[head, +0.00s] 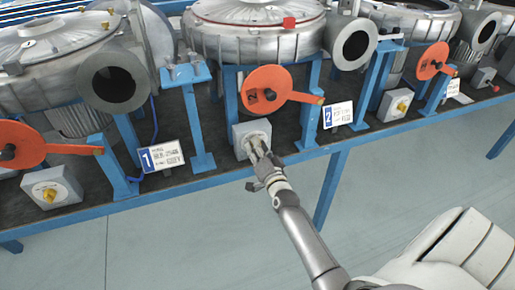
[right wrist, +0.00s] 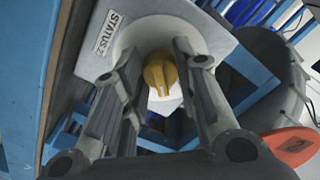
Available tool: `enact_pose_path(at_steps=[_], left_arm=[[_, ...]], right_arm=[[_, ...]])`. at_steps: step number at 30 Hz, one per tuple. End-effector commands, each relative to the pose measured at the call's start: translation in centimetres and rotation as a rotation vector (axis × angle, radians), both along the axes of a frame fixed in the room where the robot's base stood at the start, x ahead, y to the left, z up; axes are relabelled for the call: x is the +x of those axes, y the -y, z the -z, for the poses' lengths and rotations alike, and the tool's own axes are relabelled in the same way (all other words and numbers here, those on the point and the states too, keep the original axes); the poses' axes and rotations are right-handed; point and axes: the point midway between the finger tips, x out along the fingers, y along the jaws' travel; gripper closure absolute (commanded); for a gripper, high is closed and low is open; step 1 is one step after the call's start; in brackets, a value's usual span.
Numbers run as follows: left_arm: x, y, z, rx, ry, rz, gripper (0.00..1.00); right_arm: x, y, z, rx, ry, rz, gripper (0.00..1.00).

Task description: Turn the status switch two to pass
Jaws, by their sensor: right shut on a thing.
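The status switch two is a grey box (head: 249,134) on the bench's front edge, below the middle blower. In the right wrist view its grey plate (right wrist: 205,27) carries a "STATUS 2" label (right wrist: 108,32) and a yellow knob (right wrist: 159,73). My right gripper (head: 257,150) reaches the front of this box from below right. Its two fingers stand on either side of the yellow knob, shut on it. In the head view the fingers hide the knob and much of the switch face, so I cannot tell the knob's setting. My left gripper is not in view.
An orange disc handle (head: 264,91) sits just above the switch, with a blue post (head: 197,125) to its left. A number 2 sign (head: 338,114) stands to the right. Similar switches sit at left (head: 52,188) and right (head: 396,105). The floor in front is clear.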

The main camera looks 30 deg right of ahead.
Motion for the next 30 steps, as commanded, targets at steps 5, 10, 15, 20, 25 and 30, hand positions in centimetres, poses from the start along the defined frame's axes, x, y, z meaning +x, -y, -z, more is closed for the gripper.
enact_pose_path(at_steps=[5, 10, 15, 20, 25, 30], left_arm=[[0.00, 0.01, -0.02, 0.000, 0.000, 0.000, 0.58], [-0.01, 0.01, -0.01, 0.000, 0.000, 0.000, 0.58], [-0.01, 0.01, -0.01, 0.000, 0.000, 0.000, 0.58], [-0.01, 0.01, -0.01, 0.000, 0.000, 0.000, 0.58], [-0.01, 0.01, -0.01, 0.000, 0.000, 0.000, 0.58], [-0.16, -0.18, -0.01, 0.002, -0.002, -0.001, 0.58]], right_arm=[[-0.02, -0.04, 0.08, 0.014, 0.001, -0.001, 0.96], [-0.02, -0.05, 0.08, 0.015, 0.001, -0.001, 0.96], [-0.02, -0.05, 0.08, 0.014, 0.001, -0.001, 0.67], [-0.01, -0.04, 0.06, 0.014, 0.003, -0.001, 0.49], [0.00, -0.02, 0.04, 0.013, 0.002, -0.001, 0.49], [-0.22, -0.07, 0.06, 0.013, 0.002, -0.001, 0.49]])
